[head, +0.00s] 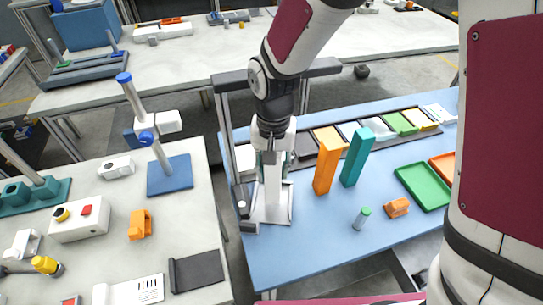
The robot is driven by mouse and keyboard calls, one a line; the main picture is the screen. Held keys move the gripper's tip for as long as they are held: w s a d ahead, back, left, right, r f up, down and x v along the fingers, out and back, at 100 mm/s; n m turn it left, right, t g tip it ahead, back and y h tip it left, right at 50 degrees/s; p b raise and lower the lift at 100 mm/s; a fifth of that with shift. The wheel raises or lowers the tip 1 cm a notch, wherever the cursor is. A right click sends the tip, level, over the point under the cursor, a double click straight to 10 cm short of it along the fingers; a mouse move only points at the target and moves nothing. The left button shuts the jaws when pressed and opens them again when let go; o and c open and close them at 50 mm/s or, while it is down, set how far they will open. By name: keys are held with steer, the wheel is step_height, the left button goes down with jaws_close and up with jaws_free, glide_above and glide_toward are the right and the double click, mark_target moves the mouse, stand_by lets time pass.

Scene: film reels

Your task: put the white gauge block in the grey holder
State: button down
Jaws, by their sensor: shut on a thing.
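My gripper (272,156) points down at the left end of the blue table, shut on the tall white gauge block (272,190). The block is about upright. A light grey holder (285,217) with a low rim lies beneath it. The block's lower end overlaps the holder in the picture; I cannot tell whether it touches the holder's floor or hangs just above. My fingertips partly hide the block's top.
A tall orange block (326,167) and a tall teal block (355,158) stand just right. A dark upright device (242,200) stands close left.

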mark_target(272, 177)
steer(key=shift+w+a+f, duration=0.1)
steer(key=shift+w+f, duration=0.05)
steer(key=shift+f, duration=0.75)
steer(key=shift+w+a+f, duration=0.1)
steer(key=shift+f, duration=0.85)
steer(key=c, duration=1.1)
jaws_free()
step_height(272, 177, up, 12)
steer(key=shift+d+r, duration=0.15)
steer(key=shift+r, duration=0.05)
